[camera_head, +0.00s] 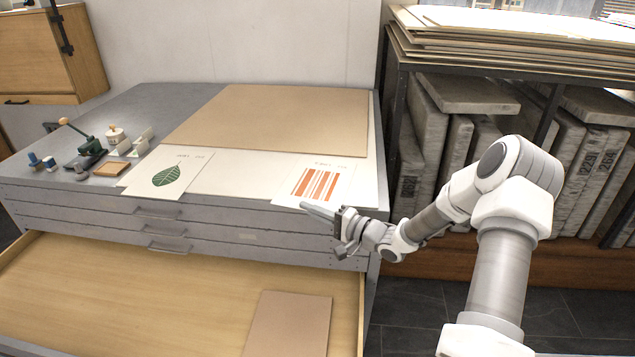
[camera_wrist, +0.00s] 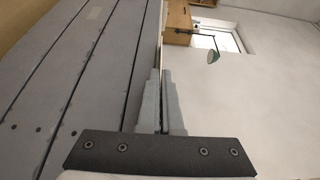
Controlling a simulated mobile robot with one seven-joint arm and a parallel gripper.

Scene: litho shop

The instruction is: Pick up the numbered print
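A white print with orange-red stripes (camera_head: 315,184) lies at the front right of the grey cabinet top, with small marks along its top edge that are too small to read. A second white print with a green leaf (camera_head: 168,175) lies to its left, also with tiny marks. My gripper (camera_head: 318,209) is at the front edge of the striped print and covers part of that edge. In the wrist view my fingers (camera_wrist: 163,100) are nearly together, with a thin pale edge running between their tips. They look shut on the striped print's edge, which still lies on the cabinet.
A large brown board (camera_head: 270,122) covers the back of the cabinet top. Stamps and small tools (camera_head: 88,150) stand at the left. The open drawer (camera_head: 150,300) below holds a brown sheet (camera_head: 288,325). A rack (camera_head: 397,130) with stone slabs stands at the right.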

